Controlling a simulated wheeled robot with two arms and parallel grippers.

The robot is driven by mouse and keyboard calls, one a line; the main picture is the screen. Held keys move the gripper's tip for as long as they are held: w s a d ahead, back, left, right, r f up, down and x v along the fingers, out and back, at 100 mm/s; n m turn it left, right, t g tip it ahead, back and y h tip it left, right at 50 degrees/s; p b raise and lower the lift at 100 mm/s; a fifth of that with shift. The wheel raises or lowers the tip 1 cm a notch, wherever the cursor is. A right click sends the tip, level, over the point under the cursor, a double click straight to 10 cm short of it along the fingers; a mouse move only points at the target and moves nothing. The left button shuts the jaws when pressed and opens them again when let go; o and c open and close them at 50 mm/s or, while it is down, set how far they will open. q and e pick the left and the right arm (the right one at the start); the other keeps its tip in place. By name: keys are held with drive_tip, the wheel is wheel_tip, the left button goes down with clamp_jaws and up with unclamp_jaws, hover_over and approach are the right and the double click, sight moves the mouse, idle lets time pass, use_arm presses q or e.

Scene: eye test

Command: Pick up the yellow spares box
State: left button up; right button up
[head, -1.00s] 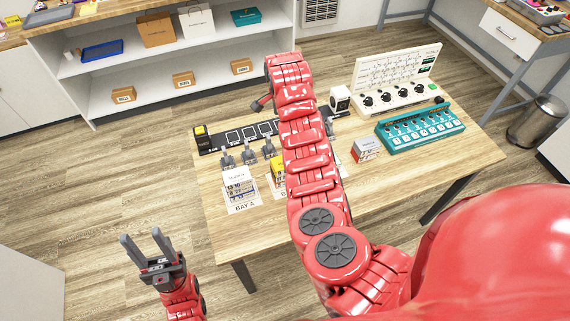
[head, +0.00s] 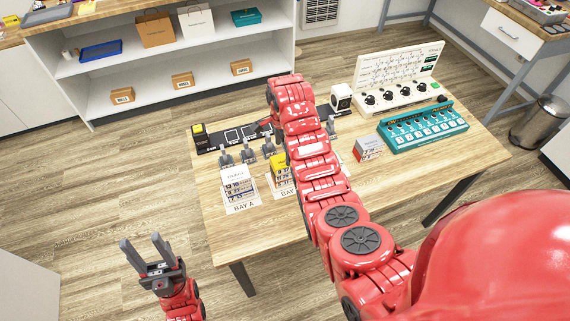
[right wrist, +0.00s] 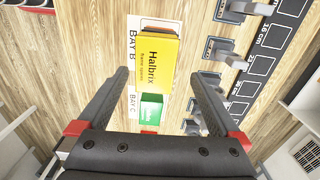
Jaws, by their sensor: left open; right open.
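The yellow spares box (head: 278,166) stands at the BAY B mark on the wooden table, partly hidden behind my right arm in the head view. In the right wrist view the yellow box (right wrist: 156,64) lies ahead of the right gripper (right wrist: 160,79), with lettering reading "Halbrix". The right gripper is open, its fingers apart to either side, and nothing is held. In the head view its fingers are mostly hidden by my arm. My left gripper (head: 142,243) is open and empty, left of the table.
A green box (right wrist: 151,108) sits by BAY C, close to the yellow one. A white box (head: 236,182) stands at BAY A. Grey clamps (head: 248,153) line a black strip (head: 208,146) behind. A teal panel (head: 425,130) and a small box (head: 369,148) stand right.

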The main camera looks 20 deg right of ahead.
drive_tip(key=shift+s+d+f+p, duration=0.1)
drive_tip(key=shift+s+f+p, duration=0.1)
drive_tip(key=shift+f+p, duration=0.7)
drive_tip(key=shift+s+d+f+p, duration=0.15)
drive_tip(key=shift+f+p, duration=0.4)
drive_tip(key=shift+f, duration=1.3)
drive_tip(key=shift+c, duration=0.2)
drive_tip(key=c, duration=1.4)
drive_tip(key=shift+o, duration=0.2)
drive_tip(key=shift+r, duration=0.2)
